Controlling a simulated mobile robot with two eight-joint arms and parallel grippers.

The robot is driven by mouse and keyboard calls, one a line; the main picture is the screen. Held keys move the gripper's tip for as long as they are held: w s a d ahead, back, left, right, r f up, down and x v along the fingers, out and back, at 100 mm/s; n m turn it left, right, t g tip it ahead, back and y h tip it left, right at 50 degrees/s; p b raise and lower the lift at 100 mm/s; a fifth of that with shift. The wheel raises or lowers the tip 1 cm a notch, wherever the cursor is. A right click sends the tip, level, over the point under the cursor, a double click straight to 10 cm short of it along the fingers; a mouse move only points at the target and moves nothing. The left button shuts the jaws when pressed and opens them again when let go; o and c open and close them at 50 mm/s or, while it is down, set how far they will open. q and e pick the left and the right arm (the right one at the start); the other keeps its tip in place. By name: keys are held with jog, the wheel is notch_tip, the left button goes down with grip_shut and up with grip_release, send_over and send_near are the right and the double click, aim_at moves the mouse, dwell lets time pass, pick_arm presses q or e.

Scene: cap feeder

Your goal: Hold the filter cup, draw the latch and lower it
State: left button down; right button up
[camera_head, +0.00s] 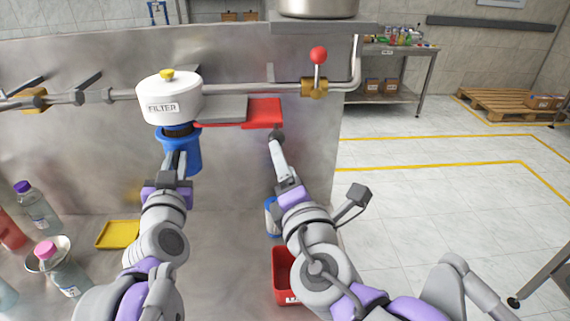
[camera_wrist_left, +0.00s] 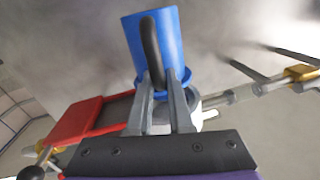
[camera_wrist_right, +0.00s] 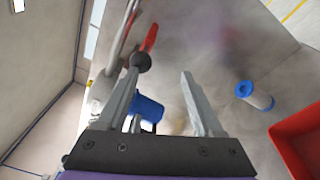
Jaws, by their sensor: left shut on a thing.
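The white filter housing (camera_head: 168,100) is on the pipe, with a dark band between it and the blue cup (camera_head: 182,146) below. My left gripper (camera_head: 177,162) is shut on the cup's dark handle, which shows between its fingers in the left wrist view (camera_wrist_left: 151,50). A red latch plate (camera_head: 262,113) extends right of the housing, beside a grey plate (camera_head: 222,108). My right gripper (camera_head: 277,143) is open with its fingers apart. A black ball knob (camera_wrist_right: 140,62) shows at the tip of one finger; I cannot tell whether they touch.
A red-handled valve (camera_head: 318,70) sits on the pipe above right. Below, a red bin (camera_head: 284,276), a blue-and-white cartridge (camera_wrist_right: 254,95) and a yellow tray (camera_head: 118,234) are on the steel surface. Bottles (camera_head: 38,208) stand at left. Free room lies below the cup.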

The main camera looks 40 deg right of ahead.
dwell(0.3)
pick_arm(q)
jog(key=a+f+p+v, duration=0.1)
jog(key=p+v, duration=0.1)
jog(key=v, duration=0.8)
jog(key=shift+w, duration=0.3)
dwell(0.6)
